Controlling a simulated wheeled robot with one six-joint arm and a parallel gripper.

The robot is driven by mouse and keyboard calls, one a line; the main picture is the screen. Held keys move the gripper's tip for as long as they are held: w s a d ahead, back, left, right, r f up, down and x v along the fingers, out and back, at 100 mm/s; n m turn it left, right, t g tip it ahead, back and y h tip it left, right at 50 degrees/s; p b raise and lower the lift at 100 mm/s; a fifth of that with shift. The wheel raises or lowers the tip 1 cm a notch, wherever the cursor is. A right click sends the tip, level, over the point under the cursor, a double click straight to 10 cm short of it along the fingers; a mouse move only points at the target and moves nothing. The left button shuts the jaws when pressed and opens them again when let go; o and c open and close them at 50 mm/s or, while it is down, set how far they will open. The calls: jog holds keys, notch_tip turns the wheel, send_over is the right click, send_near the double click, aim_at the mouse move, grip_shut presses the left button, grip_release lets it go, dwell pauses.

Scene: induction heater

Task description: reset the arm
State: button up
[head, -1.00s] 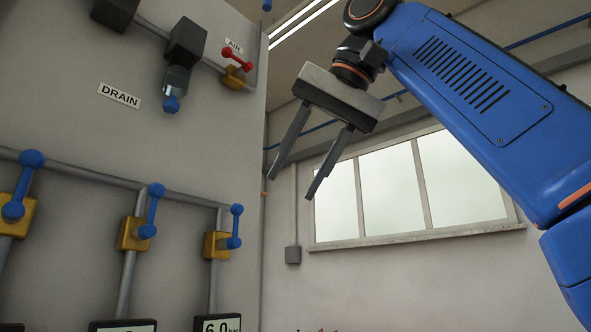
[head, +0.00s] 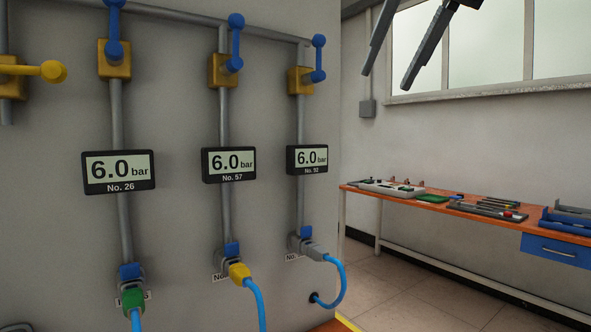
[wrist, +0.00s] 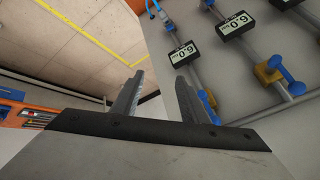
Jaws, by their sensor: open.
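My gripper (head: 407,50) shows at the top of the head view, where only its two dark fingers are visible, spread apart. They hang in front of the window, to the right of the valve panel (head: 170,235). The rest of my arm is out of that view. In the wrist view my gripper (wrist: 155,80) is open, with nothing between its fingers. The panel's displays and valves appear beyond the fingers there, at the upper right.
Blue-handled valves (head: 232,45), a yellow-handled valve (head: 40,70) and gauges reading 6.0 bar (head: 228,164) line the panel. Blue hoses (head: 341,285) hang below. An orange workbench (head: 440,204) with tools stands at the right. Open floor (head: 405,290) lies before it.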

jog(key=w+d+f+h, duration=0.15)
jog(key=d+f, duration=0.25)
jog(key=f, duration=1)
jog(key=s+d+f, duration=0.3)
jog(key=f, duration=1.2)
jog(key=s+d+f+n+g+h, duration=0.1)
jog(key=s+d+f, duration=0.2)
jog(key=f, duration=1.2)
jog(key=s+d+f, duration=0.3)
jog(key=d+f, duration=0.1)
jog(key=f, duration=1.1)
jog(key=shift+d+n+g, duration=0.4)
jog(key=shift+h, duration=0.25)
